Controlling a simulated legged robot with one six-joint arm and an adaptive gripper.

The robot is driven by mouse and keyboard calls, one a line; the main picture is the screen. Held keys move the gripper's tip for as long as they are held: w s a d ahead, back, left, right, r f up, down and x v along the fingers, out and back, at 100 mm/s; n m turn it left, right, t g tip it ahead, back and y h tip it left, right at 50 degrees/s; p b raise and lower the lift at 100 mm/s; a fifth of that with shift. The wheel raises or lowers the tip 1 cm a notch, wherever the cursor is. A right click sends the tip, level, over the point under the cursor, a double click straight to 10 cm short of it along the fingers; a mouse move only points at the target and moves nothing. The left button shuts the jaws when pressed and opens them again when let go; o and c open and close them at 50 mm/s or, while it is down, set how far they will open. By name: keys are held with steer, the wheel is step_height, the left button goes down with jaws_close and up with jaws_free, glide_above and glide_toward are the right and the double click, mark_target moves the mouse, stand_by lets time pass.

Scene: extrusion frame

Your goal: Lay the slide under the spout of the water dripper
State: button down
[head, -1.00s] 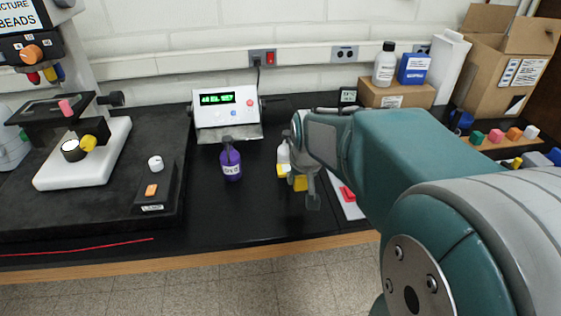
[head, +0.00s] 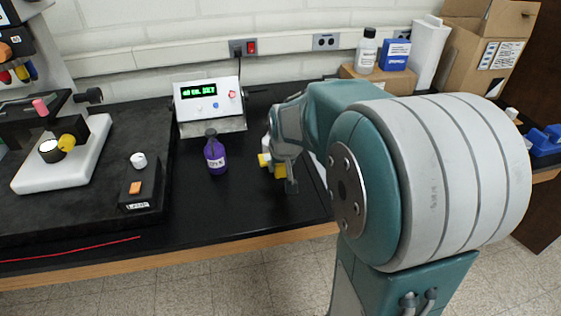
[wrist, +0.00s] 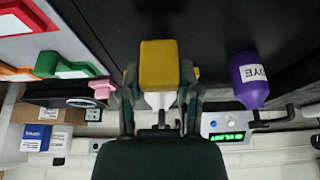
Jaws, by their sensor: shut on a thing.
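In the wrist view a pale part shows beyond the block.
A purple dye bottle (head: 215,152) stands left of my gripper. Behind it is a white device with a green display (head: 208,99). A black raised pad (head: 90,190) fills the left. Coloured pieces with white edges (wrist: 67,67) lie at the wrist view's left.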

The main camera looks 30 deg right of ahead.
mark_target(282, 177)
steer(key=shift+f, duration=2.7)
steer(key=shift+f, duration=0.55)
steer(key=shift+c, duration=1.1)
jaws_free()
steer(key=v, duration=1.2)
steer(key=s+a+r+n+t+y, duration=0.1)
steer(key=s+a+r+n, duration=0.2)
steer(key=s+a, duration=0.8)
steer(key=s+r, duration=0.1)
steer(key=s, duration=0.3)
steer(key=shift+s+a, duration=0.35)
